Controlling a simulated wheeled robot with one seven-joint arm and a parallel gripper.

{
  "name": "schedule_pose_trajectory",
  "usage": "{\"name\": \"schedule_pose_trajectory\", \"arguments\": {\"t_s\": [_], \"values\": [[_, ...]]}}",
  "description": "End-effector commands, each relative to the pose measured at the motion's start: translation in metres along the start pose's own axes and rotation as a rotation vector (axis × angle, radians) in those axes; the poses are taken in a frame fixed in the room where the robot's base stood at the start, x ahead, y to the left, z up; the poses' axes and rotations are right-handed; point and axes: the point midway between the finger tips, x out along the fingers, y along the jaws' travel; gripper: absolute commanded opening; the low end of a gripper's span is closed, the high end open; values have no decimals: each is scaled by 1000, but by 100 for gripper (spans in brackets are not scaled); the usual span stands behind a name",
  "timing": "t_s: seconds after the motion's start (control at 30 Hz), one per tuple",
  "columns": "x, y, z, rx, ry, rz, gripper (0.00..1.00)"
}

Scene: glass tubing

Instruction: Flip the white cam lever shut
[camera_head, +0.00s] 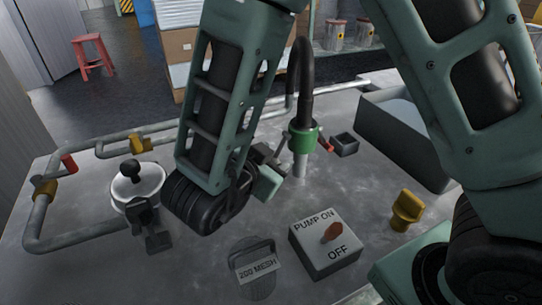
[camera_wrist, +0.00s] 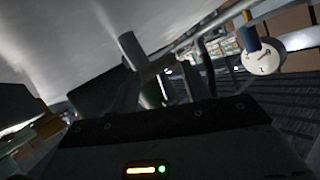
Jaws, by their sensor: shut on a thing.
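A green coupling collar (camera_head: 302,138) sits on a pale upright pipe (camera_head: 300,166), with a dark hose arching out of its top. A red lever (camera_head: 326,143) sticks out on its right side. My gripper (camera_head: 271,160) is at the collar's left side, partly hidden behind my own arm. It is shut on what appears to be the white cam lever (camera_head: 284,145), of which little shows; its exact angle cannot be told. In the wrist view, the pale pipe (camera_wrist: 130,48) shows beyond the gripper, dark and tilted.
A yellow valve handle (camera_head: 405,210) stands right, by a grey basin (camera_head: 405,135). A small dark box (camera_head: 344,145) is behind.

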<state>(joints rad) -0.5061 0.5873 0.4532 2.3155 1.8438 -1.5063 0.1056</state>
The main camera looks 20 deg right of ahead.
Motion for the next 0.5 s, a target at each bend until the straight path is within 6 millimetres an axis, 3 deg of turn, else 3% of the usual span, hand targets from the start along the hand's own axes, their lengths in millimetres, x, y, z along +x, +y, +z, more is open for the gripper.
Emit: {"name": "schedule_pose_trajectory", "arguments": {"t_s": [0.5], "values": [[7,-1,0,-64,117,-14,24]]}}
